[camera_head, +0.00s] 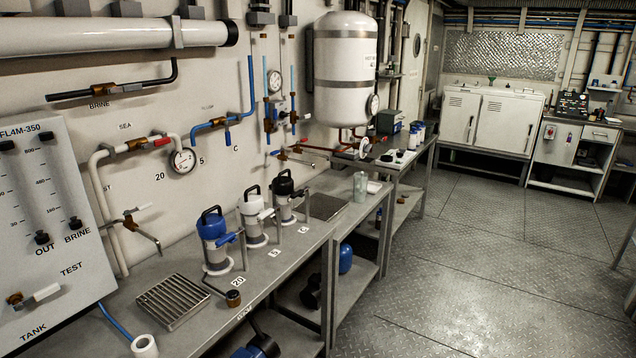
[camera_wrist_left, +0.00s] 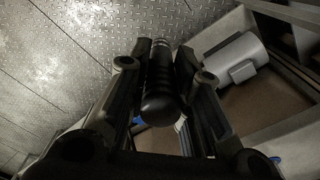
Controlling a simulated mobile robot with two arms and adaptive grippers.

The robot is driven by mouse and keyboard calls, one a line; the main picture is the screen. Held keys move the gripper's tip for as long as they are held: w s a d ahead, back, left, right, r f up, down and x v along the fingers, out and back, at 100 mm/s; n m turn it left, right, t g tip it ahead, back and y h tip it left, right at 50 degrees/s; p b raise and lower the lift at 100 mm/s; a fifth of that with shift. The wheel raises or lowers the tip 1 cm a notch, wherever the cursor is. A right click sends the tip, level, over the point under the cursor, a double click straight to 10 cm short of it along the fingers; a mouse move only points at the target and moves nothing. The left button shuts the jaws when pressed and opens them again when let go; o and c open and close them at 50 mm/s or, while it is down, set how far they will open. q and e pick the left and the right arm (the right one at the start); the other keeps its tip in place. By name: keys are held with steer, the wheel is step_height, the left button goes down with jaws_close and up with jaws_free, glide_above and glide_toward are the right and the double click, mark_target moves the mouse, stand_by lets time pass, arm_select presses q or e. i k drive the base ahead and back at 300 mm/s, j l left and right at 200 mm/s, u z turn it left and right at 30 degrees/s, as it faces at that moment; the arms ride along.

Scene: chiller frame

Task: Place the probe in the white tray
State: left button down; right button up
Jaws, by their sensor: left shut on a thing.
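In the left wrist view my left gripper (camera_wrist_left: 164,72) is shut on a dark, rod-like thing (camera_wrist_left: 160,97) with a rounded black grip and a paler ribbed end. It looks like the probe, held between the two fingers with the metal floor behind it. A small white, flat thing (camera_head: 375,187) on the bench in the head view may be the white tray; it is too small to be sure. Neither gripper shows in the head view, so the distance from the probe to the tray cannot be told.
The long grey bench (camera_head: 310,232) carries a metal grate (camera_head: 172,301), a blue-topped canister (camera_head: 214,243), a white-topped one (camera_head: 252,218), a black-topped one (camera_head: 285,196) and a pale cup (camera_head: 360,187). Pipes and a gauge (camera_head: 183,160) line the wall. The floor (camera_head: 450,240) at right is clear.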

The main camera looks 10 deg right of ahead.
mark_target(372, 192)
steer(key=i+l+z, duration=0.55)
steer(key=i+z, duration=0.15)
steer(key=i+l+z, duration=0.1)
steer(key=i+z, duration=0.2)
steer(key=i, duration=0.25)
steer(key=i+z, duration=0.2)
steer(key=i, duration=1.35)
steer(key=i+l+u, duration=0.15)
steer(key=i+u, duration=0.2)
steer(key=i, duration=0.2)
steer(key=i+l+u, duration=0.35)
steer(key=i, duration=0.15)
steer(key=i+l+u, duration=1.05)
steer(key=l+u, duration=0.15)
steer(key=i+l+u, duration=0.25)
steer(key=l, duration=0.2)
steer(key=l+u, duration=0.3)
steer(key=l, duration=0.1)
